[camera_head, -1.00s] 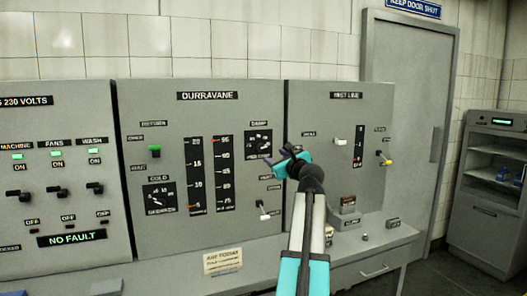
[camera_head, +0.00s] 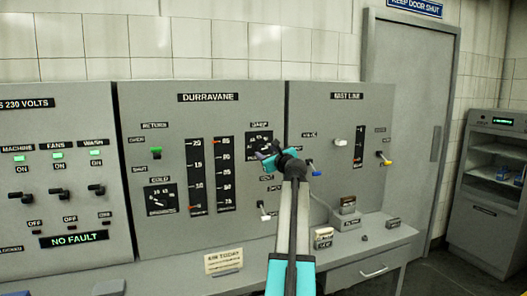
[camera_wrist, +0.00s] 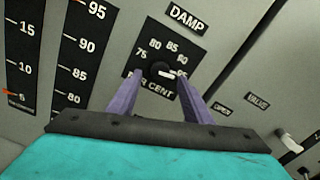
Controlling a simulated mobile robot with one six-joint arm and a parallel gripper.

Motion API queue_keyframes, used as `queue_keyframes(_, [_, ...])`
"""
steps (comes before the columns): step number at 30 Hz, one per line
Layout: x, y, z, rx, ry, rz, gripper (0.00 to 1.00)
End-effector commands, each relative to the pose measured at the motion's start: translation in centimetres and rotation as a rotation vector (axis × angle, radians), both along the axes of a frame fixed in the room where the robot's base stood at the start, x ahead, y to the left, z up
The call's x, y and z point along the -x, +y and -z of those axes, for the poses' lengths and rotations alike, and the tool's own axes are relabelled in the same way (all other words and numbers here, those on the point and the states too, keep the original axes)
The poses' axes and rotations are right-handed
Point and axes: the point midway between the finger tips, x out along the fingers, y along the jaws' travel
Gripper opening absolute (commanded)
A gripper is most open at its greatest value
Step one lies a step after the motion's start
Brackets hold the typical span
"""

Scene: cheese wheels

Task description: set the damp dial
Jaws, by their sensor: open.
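The damp dial (camera_head: 261,137) is a black square plate on the Durravane panel. In the wrist view the damp dial (camera_wrist: 150,57) has white numbers from 75 to 95 and "PER CENT" below. Its dark round knob (camera_wrist: 159,71) has a white pointer aimed right, near the 95. My gripper (camera_head: 266,157) is at the dial's lower edge in the head view and partly covers it. In the wrist view my gripper (camera_wrist: 161,82) is open, with one purple finger on each side of the knob. Whether the fingers touch it cannot be told.
The cold dial (camera_head: 160,199) and two upright scales (camera_head: 225,172) are to the left. A white-tipped lever (camera_head: 264,210) is below my gripper. A blue-tipped lever (camera_head: 314,170) is close on its right. A yellow-tipped lever (camera_head: 385,160) is farther right.

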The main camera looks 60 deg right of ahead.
Motion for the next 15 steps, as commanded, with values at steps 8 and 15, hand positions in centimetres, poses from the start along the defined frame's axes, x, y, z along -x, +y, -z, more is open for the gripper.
queue_keyframes(8, [-2.2,-1.7,-0.1,-0.001,-0.001,0.0,0.46])
queue_keyframes(15, [-2.8,-2.1,0.0,0.0,0.0,0.0,0.46])
